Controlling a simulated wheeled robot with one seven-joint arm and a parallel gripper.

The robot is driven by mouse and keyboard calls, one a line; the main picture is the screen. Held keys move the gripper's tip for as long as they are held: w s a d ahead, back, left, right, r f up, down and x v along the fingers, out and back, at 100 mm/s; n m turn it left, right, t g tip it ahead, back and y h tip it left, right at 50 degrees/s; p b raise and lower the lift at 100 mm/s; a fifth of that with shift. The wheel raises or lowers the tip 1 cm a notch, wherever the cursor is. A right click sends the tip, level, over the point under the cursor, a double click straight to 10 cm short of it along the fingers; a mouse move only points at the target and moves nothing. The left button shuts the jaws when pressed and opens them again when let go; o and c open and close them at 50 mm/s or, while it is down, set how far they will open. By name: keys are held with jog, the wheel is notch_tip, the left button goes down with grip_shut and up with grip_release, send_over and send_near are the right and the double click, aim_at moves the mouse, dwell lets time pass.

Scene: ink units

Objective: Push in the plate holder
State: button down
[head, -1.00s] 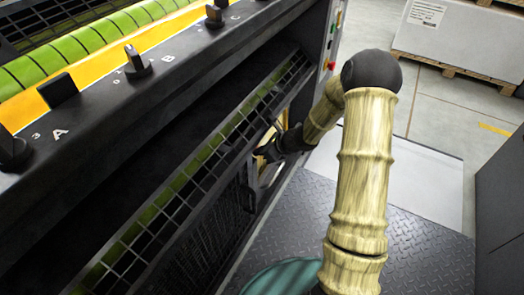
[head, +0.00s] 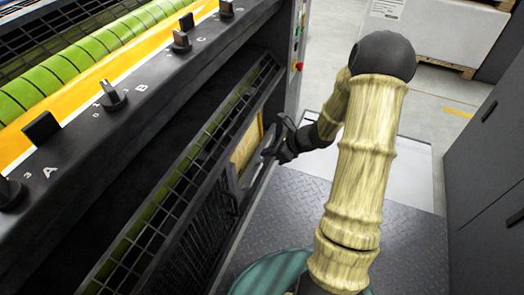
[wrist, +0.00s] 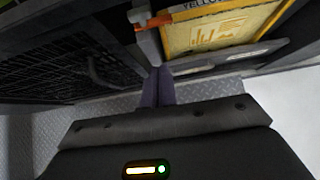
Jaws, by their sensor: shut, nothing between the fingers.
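The plate holder appears to be the framed yellow plate (wrist: 222,30) low on the press side, with a printed drawing and part of the word "YELLOW". In the head view its yellowish face (head: 246,146) shows below the mesh guard, partly hidden by my gripper. A grey lower rail (wrist: 195,69) runs along it in the wrist view. My gripper (head: 280,142) is shut and empty, just in front of the press beside the plate. In the wrist view its fingertips (wrist: 158,72) are together near the rail's left end; I cannot tell whether they touch it.
A slanted mesh guard (head: 185,185) runs along the press. A dark grille panel with a curved handle (wrist: 103,77) lies left of the plate. Knobs line the upper rail (head: 112,97). A dark cabinet (head: 490,180) stands right.

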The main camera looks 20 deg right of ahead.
jog(key=shift+w, duration=0.1)
jog(key=s+a+r+n+g+h, duration=0.1)
jog(key=s+a+r+n+h, duration=0.1)
jog(key=s+r+n, duration=0.2)
jog(key=s+a+r+n+g+h+p, duration=0.1)
jog(key=s+r+n, duration=0.3)
jog(key=s+n, duration=0.4)
jog(key=s+a+r+n+g+h+p, duration=0.1)
jog(key=s+a+r+n+h, duration=0.2)
jog(key=n, duration=1.1)
jog(key=s+r+h, duration=0.1)
jog(key=s, duration=0.2)
jog(key=shift+r+g, duration=0.3)
jog(key=shift+r, duration=0.1)
